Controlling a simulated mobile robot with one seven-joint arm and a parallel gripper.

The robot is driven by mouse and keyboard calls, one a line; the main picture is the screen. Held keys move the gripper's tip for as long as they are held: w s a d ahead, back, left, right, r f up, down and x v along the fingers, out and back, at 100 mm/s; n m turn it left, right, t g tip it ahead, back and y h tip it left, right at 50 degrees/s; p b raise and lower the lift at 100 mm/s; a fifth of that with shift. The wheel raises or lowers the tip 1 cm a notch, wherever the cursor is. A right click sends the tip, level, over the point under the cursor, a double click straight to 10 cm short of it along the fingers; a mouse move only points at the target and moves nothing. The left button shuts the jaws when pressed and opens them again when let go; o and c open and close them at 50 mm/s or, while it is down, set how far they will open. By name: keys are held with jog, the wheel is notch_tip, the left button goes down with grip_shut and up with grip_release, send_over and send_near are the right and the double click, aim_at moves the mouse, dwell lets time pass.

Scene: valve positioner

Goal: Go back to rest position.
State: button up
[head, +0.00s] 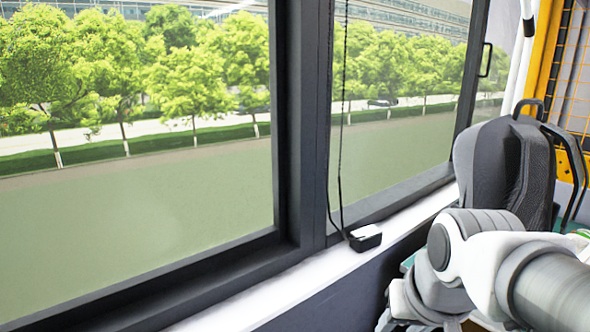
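Part of my arm shows at the lower right of the head view, with white and grey links and a rounded joint. It reaches in from the right edge and bends downward at the bottom of the picture. My gripper cannot be made out; the end of the arm is hidden or out of the picture. No valve or positioner can be made out in this view.
A large dark-framed window (303,120) fills most of the view. A small black and white box (365,238) sits on the white sill (315,280), cords hanging above it. A dark grey backpack (490,160) stands behind my arm. Yellow fencing (545,60) is at right.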

jog(key=s+n, duration=0.1)
jog(key=s, duration=0.4)
notch_tip(320, 180, up, 20)
jog(key=p, duration=1.9)
jog(key=shift+a+t, duration=0.3)
jog(key=shift+t, duration=0.1)
